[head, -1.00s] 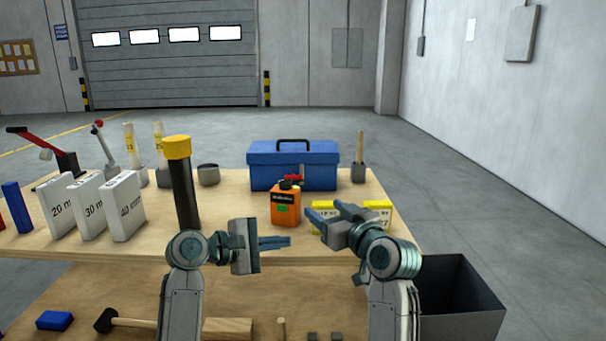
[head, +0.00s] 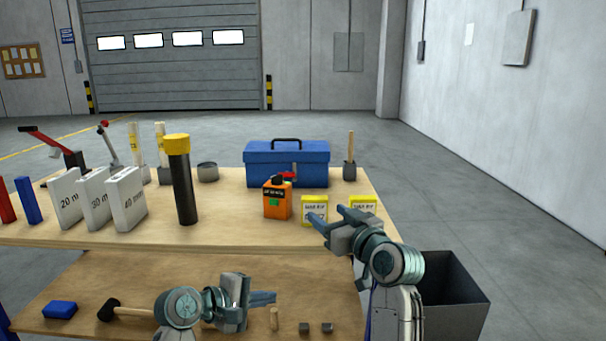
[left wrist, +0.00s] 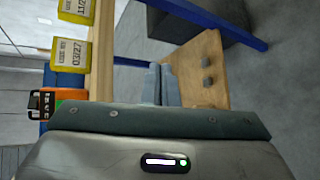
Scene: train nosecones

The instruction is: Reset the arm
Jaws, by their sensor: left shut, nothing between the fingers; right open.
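My left gripper (head: 262,298) is shut and empty. In the head view it hangs in front of the bench, over the lower shelf (head: 340,290), with its fingers pointing right. The left wrist view shows its closed fingers (left wrist: 161,84) against the wooden shelf. My right gripper (head: 325,214) is open with nothing between its fingers. It is at the right front of the bench top (head: 150,238), in front of two yellow boxes, and partly covers them. Whether it touches them I cannot tell.
The yellow boxes (head: 313,203), an orange bottle (head: 277,202), a blue toolbox (head: 287,165), a black tube with yellow cap (head: 183,185) and white boxes (head: 125,198) stand on the bench. A mallet (head: 108,310) and small blocks lie below. A dark bin (head: 470,300) stands right.

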